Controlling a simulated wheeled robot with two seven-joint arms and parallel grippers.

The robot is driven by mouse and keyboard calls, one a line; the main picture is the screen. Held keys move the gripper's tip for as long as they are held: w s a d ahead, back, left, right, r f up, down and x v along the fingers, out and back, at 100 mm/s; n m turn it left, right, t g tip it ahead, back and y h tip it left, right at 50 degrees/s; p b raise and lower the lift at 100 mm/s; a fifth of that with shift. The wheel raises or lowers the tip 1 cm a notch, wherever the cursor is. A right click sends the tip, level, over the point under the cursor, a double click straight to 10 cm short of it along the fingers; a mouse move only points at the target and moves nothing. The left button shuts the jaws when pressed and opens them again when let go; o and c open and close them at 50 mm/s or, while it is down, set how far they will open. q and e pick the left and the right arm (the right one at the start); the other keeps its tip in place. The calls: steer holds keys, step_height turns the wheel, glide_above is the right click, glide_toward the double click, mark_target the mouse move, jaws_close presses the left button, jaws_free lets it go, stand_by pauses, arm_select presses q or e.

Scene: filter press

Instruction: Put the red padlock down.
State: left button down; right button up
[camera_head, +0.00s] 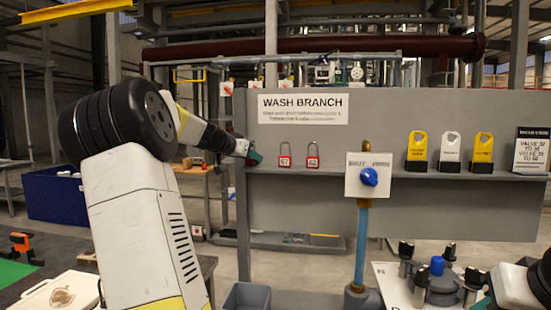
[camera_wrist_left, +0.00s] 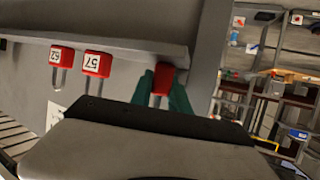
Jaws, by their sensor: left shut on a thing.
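My left gripper (camera_head: 252,156) is at the left end of the grey shelf (camera_head: 390,173), below the WASH BRANCH sign. In the left wrist view, its teal fingers (camera_wrist_left: 164,92) are shut on a red padlock (camera_wrist_left: 163,78), whose body is at or very close to the shelf edge; I cannot tell if it touches. The head view hides this padlock behind the gripper. Two other red padlocks stand upright on the shelf to its right, one (camera_head: 284,161) nearer, marked 57 (camera_wrist_left: 97,64), and one (camera_head: 312,161) farther, marked 52 (camera_wrist_left: 61,56). Of my right gripper, only a teal bit (camera_head: 482,303) shows at the bottom right.
A valve switch with a blue knob (camera_head: 369,177) stands in front of the shelf. Yellow (camera_head: 417,146) and white (camera_head: 450,147) tags and a valve sign (camera_head: 531,150) stand farther right. A grey bin (camera_head: 247,297) is below. The shelf is clear between padlocks and switch.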

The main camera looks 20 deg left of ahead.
arm_select(q)
steer(key=shift+f, duration=0.15)
steer(key=c, duration=1.5)
jaws_free()
steer(key=shift+r, duration=0.2)
steer(key=v, duration=1.2)
steer(key=shift+d, duration=0.1)
